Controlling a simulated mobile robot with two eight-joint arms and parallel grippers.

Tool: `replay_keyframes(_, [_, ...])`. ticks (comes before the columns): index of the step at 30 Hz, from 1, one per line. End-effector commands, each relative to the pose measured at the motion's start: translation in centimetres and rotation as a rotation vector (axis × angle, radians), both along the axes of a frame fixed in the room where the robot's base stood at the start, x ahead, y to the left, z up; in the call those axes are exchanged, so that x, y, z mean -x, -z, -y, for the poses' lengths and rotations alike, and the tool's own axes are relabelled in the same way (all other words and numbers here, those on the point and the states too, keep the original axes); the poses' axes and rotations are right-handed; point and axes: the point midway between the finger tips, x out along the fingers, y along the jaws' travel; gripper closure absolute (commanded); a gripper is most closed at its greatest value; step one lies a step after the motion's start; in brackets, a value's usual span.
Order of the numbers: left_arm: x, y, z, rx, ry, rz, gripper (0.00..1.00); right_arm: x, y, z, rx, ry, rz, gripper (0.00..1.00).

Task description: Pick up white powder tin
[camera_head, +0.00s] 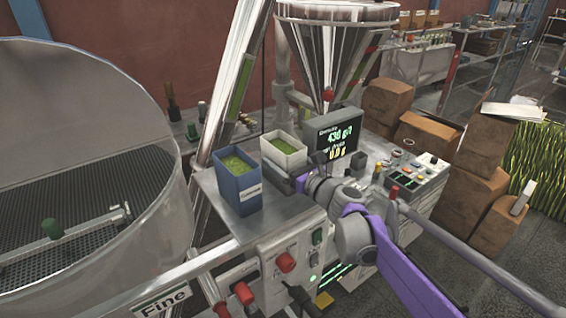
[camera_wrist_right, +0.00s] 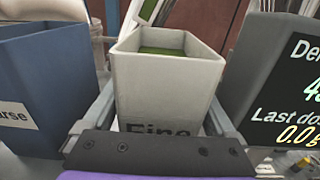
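The white powder tin (camera_head: 284,147) stands upright on the machine's metal platform, with green powder inside. In the right wrist view the white tin (camera_wrist_right: 165,85) is straight ahead, with "Fine" on its front, partly hidden by the gripper body. My right gripper (camera_head: 293,176) is at the tin's front; its fingers (camera_wrist_right: 163,105) lie along its left and right sides. I cannot tell whether they press on it. My left gripper is not in view.
A blue tin (camera_head: 238,182) with green powder stands close on the left; it also shows in the right wrist view (camera_wrist_right: 45,80). A display (camera_head: 337,138) stands close on the right, below a metal funnel (camera_head: 335,50). A large round vessel (camera_head: 90,110) is at the left.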

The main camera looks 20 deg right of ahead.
Motion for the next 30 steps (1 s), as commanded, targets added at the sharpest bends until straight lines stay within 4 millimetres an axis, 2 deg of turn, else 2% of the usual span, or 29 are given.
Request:
replay_keyframes(1, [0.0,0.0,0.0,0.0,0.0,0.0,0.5,0.0,0.0,0.0,0.0,0.0,0.0,0.2])
replay_keyframes(12, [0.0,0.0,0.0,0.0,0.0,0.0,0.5,0.0,0.0,0.0,0.001,0.0,0.0,0.86])
replay_keyframes(15, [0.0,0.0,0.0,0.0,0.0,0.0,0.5,0.0,0.0,0.0,0.001,0.0,0.0,1.0])
replay_keyframes(23, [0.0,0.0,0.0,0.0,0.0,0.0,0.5,0.0,-0.3,0.0,0.0,0.0,0.0,1.0])
replay_keyframes(26, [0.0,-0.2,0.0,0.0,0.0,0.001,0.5,0.0,-1.4,0.0,0.0,0.0,0.001,1.0])
replay_keyframes(30, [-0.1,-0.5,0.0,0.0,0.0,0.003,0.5,0.0,-4.2,0.0,0.0,0.0,0.001,1.0])
